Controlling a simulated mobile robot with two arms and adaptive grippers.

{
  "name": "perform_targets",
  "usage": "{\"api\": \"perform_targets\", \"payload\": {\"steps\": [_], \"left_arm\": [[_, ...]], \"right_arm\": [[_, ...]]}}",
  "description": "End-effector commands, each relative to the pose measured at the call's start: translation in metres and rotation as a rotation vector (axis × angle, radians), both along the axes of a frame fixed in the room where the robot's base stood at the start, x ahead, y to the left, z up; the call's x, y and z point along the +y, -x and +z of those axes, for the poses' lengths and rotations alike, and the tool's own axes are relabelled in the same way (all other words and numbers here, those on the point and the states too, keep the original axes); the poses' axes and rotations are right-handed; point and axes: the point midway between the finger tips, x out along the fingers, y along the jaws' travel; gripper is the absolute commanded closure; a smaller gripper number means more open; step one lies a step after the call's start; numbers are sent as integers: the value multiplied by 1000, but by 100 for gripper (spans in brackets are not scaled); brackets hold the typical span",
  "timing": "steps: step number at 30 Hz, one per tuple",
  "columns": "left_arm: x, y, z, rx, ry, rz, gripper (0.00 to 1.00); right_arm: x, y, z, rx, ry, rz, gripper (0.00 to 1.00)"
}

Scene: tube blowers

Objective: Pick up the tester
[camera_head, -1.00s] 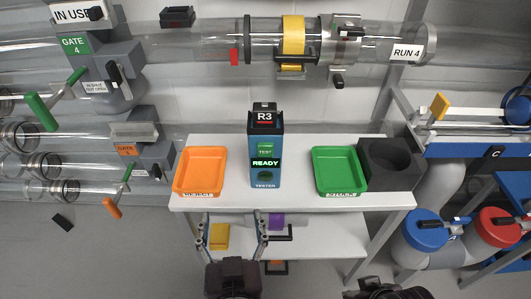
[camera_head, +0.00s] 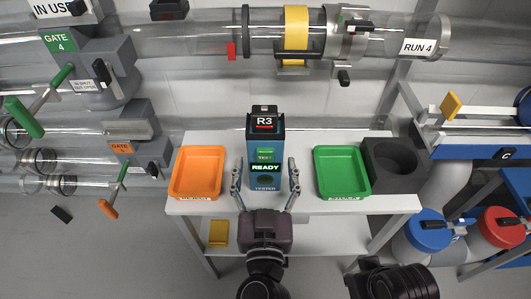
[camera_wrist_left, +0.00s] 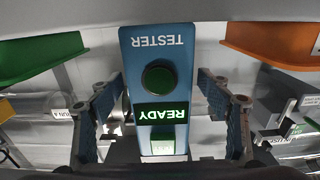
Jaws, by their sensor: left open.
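The tester (camera_head: 264,185) is an upright blue box with a black top marked R3, a green TEST button, a lit READY display and a dark round button. It stands on the white table (camera_head: 335,207) between the two trays. My left gripper (camera_head: 264,166) is open, with one finger on each side of the tester's front. In the left wrist view the tester (camera_wrist_left: 158,100) appears upside down between the open fingers (camera_wrist_left: 160,118), with gaps on both sides. A dark part of my right arm shows at the bottom right; its fingers are not visible.
An orange REJECT tray (camera_head: 197,173) stands left of the tester and a green tray (camera_head: 341,173) right of it. A dark grey block with a round hole (camera_head: 393,166) is at the table's right end. A clear tube (camera_head: 205,40) runs above the back. A yellow block (camera_head: 218,233) lies below.

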Motion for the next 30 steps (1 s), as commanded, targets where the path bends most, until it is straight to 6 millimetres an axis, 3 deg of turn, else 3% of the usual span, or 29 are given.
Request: {"api": "perform_targets", "payload": {"steps": [10,26,30], "left_arm": [[0,-9,0,1,1,0,30],[0,-8,1,-2,1,0,88],[0,-8,1,-1,1,0,91]], "right_arm": [[0,-1,2,-3,0,0,100],[2,-2,3,-5,-5,-3,100],[2,-2,3,-5,-5,-3,100]]}}
